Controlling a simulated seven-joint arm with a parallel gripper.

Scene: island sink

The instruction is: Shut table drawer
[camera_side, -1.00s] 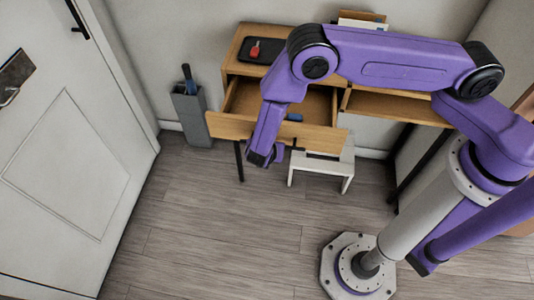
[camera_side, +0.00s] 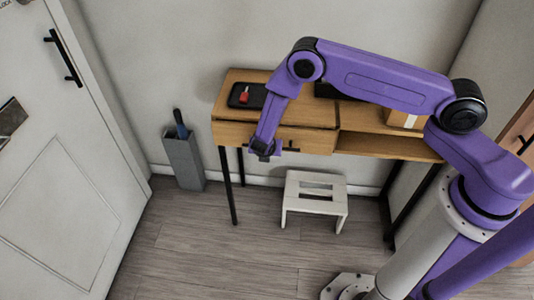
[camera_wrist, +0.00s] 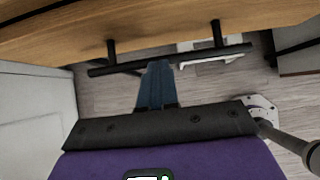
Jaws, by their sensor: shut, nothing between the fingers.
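The wooden table's drawer front (camera_side: 305,139) sits close under the tabletop, and no drawer interior shows in the side view. It looks flush or nearly so; any small gap is hard to tell. In the wrist view the wooden front (camera_wrist: 200,22) crosses the top, with a black bar handle (camera_wrist: 110,70) on two posts. My gripper (camera_side: 262,151) is in front of the drawer front, at the left part of the handle. In the wrist view my gripper (camera_wrist: 157,66) is shut and empty, its tips at the handle bar. I cannot tell whether they touch it.
A black tray (camera_side: 246,99) with a red item lies on the tabletop. A box (camera_side: 405,119) stands farther right, above an open shelf (camera_side: 385,147). A white stool (camera_side: 314,186) stands below. A grey bin (camera_side: 184,163) stands left of the table. The floor in front is clear.

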